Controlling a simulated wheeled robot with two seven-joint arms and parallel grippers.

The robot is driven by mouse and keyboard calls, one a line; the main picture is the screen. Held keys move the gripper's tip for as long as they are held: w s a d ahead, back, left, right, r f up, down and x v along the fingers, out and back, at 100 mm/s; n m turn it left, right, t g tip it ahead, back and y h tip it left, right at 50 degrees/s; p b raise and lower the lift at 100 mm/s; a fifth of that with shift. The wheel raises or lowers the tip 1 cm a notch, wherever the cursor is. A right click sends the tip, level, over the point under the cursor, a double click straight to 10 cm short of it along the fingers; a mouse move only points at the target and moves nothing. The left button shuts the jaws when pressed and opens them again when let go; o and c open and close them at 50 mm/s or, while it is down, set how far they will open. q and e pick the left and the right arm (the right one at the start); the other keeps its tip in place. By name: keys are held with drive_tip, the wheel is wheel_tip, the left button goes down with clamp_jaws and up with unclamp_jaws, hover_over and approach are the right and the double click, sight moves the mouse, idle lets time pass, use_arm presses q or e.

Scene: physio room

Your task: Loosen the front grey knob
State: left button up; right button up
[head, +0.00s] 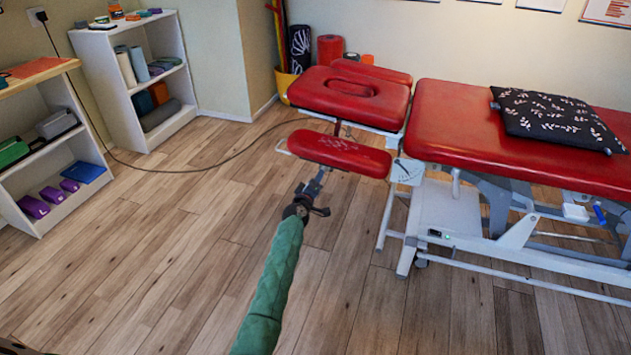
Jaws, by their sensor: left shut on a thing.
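The treatment table has a red head section with a centre pad (352,95) and a red front armrest pad (340,153). My left arm, in a green sleeve, reaches up from the bottom of the head view. My left gripper (322,178) is at the near edge of the front armrest pad, just under it, and is shut on the front grey knob. The knob is too small and too covered by the fingers and pad to make out clearly. My right gripper is not in view.
The long red table top (450,120) bears a dark patterned cushion (555,118). Its white frame (450,215) stands right of my gripper. A black cable (200,170) crosses the floor. White shelves (130,75) stand at left.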

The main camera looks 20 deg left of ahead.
use_arm(q)
drive_tip(key=n, duration=0.3)
drive_tip(key=shift+f, duration=0.1)
drive_tip(key=shift+n, duration=0.9)
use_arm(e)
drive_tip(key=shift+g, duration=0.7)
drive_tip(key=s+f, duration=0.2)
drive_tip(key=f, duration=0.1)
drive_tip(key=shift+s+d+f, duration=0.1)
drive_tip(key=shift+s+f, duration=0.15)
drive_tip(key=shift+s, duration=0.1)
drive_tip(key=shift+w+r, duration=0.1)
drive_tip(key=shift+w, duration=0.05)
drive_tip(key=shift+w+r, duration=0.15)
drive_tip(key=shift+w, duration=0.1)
use_arm(q)
drive_tip(key=o, duration=1)
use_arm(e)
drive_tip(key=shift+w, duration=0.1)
